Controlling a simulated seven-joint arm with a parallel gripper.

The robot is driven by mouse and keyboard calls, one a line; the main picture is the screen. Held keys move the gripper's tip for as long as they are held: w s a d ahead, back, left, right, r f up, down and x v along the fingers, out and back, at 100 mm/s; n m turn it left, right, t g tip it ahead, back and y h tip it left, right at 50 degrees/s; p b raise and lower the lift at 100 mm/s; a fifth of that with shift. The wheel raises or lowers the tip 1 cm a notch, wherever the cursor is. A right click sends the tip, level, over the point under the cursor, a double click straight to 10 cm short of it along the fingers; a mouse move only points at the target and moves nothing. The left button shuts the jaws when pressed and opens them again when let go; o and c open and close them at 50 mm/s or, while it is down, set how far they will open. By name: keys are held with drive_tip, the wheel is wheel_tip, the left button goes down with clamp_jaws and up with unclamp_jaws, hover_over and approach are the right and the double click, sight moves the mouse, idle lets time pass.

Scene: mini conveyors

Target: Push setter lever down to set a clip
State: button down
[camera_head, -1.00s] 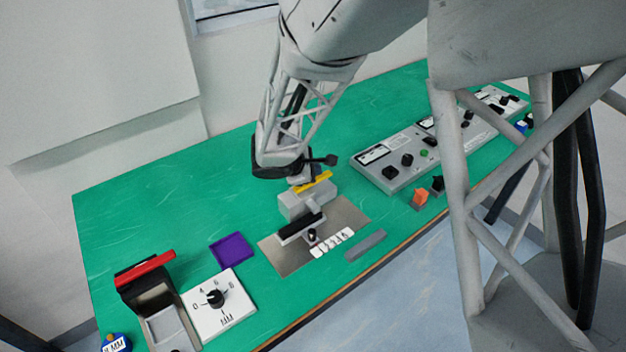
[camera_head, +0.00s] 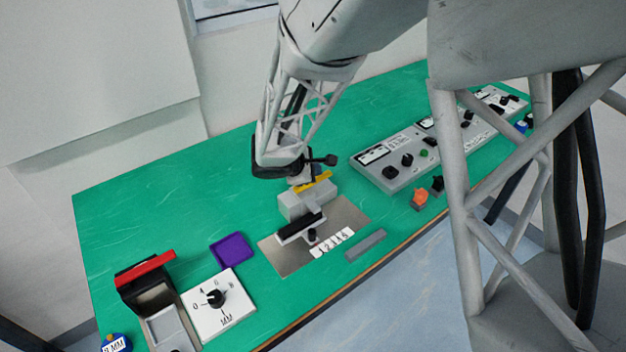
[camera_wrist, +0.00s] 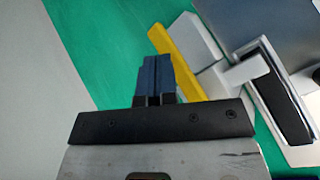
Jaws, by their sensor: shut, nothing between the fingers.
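A grey device (camera_head: 294,207) stands on a metal plate (camera_head: 285,262) near the middle of the bench. It has a yellow bar (camera_head: 317,186), which looks like the setter lever, and a black pad on a light bracket (camera_head: 302,228). The yellow bar also shows in the wrist view (camera_wrist: 178,63), running at a slant. My gripper (camera_wrist: 155,62) is shut and empty, with its dark blue fingers just left of the yellow bar there. In the head view my gripper (camera_head: 317,173) is at the bar's far side, partly hidden. I cannot tell whether it touches the bar. No clip is clearly identifiable.
A device with a red bar (camera_head: 146,269), a dial plate (camera_head: 222,311) and a purple tray (camera_head: 230,250) are at the left. A grey control panel (camera_head: 407,178) and small orange (camera_head: 419,197) and black blocks are at the right. Green bench is free behind the device.

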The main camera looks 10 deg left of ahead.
drive_tip(key=shift+f, duration=1.25)
idle(1.8)
drive_tip(key=shift+r, duration=1.25)
drive_tip(key=shift+r, duration=0.15)
drive_tip(key=shift+r, duration=2.4)
drive_tip(key=shift+d, duration=0.15)
